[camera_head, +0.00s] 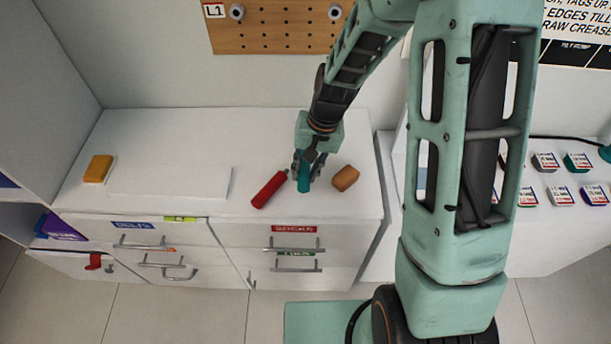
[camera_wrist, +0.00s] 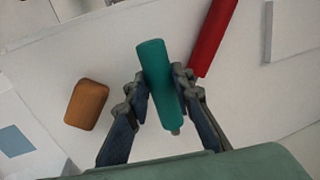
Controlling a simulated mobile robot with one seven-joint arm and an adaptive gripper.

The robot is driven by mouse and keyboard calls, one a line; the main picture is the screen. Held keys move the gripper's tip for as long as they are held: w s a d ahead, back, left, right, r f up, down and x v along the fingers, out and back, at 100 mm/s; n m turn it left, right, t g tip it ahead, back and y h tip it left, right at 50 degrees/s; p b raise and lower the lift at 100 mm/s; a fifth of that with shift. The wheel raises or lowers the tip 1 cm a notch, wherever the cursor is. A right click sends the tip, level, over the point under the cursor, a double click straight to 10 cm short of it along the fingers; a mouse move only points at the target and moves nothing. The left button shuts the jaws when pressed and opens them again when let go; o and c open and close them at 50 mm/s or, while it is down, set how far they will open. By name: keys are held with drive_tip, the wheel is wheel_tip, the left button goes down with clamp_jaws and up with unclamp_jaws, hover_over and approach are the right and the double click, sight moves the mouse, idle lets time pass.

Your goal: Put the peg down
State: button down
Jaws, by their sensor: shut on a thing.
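The peg looks like a teal cylinder (camera_head: 304,178), also seen in the wrist view (camera_wrist: 162,85). My gripper (camera_head: 307,170) is shut on it, with one finger on each side in the wrist view (camera_wrist: 160,85). The peg is at the white cabinet top (camera_head: 140,135), between a red cylinder and a brown block. I cannot tell whether its lower end touches the surface.
A red cylinder (camera_head: 270,190) lies close to the left of the peg, and a brown block (camera_head: 345,178) lies close to the right. An orange block (camera_head: 98,168) and a flat white panel (camera_head: 170,181) lie further left. The cabinet top behind them is clear.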

sight(308, 171)
drive_tip(key=x, duration=0.3)
drive_tip(key=shift+w+d+f, duration=0.15)
drive_tip(key=shift+d+f, duration=0.1)
drive_tip(key=shift+d, duration=0.1)
drive_tip(key=shift+f+b, duration=0.35)
drive_tip(key=shift+b, duration=0.1)
drive_tip(key=c, duration=2)
unclamp_jaws()
drive_tip(key=shift+s, duration=0.2)
drive_tip(key=shift+o, duration=0.2)
drive_tip(key=shift+w+f, duration=0.1)
drive_tip(key=shift+r+p, duration=0.5)
drive_tip(key=shift+r, duration=0.05)
drive_tip(key=v, duration=1.2)
